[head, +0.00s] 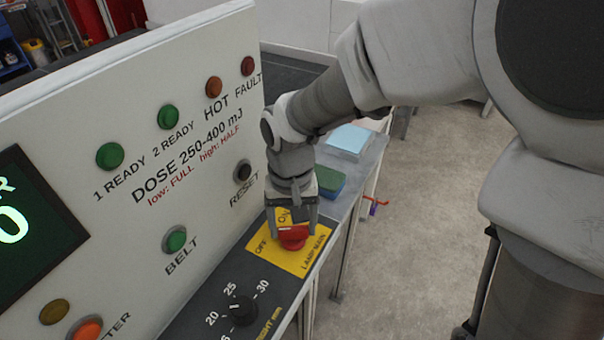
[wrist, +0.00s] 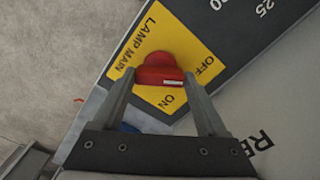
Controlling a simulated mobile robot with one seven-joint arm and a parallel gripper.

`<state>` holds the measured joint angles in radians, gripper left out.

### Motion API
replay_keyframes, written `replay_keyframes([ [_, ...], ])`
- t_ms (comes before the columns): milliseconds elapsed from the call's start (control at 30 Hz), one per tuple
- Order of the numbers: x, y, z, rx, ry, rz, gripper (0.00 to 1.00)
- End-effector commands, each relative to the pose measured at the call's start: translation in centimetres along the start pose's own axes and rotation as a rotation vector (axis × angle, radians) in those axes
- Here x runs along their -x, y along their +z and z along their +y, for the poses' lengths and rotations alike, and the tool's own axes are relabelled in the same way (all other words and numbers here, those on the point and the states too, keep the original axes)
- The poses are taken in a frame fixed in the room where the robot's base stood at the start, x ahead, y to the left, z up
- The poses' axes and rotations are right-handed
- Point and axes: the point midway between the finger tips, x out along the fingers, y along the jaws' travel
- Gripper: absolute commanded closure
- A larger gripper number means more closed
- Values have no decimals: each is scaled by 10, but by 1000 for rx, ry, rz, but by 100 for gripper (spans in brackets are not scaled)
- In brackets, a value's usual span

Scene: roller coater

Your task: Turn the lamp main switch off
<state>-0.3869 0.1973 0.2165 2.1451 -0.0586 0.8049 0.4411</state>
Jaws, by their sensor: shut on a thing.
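The lamp main switch is a red rotary knob (head: 293,241) on a yellow plate (head: 275,254) marked OFF, ON and LAMP MAIN. My gripper (head: 291,229) points down over the plate, with its fingers shut on the knob. In the wrist view, the knob (wrist: 160,68) sits between the two fingertips (wrist: 159,77). A pale mark shows on the knob's bar, on the side facing the OFF and ON labels. I cannot tell exactly which label it points to. The fingers hide part of the knob in the head view.
A black dial (head: 242,310) lies in front of the plate. The upright panel (head: 205,120) with buttons and lamps stands close on the left. A green and blue block (head: 329,181) and a light blue stack (head: 349,140) lie behind. Open floor (head: 420,240) is on the right.

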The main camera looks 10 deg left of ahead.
Motion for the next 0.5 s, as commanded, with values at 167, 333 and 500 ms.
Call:
replay_keyframes([
  [167, 1, -1, 0, 103, -1, 2, 81],
  [333, 1, -1, 0, 168, -1, 2, 81],
  [500, 1, -1, 0, 201, -1, 2, 81],
])
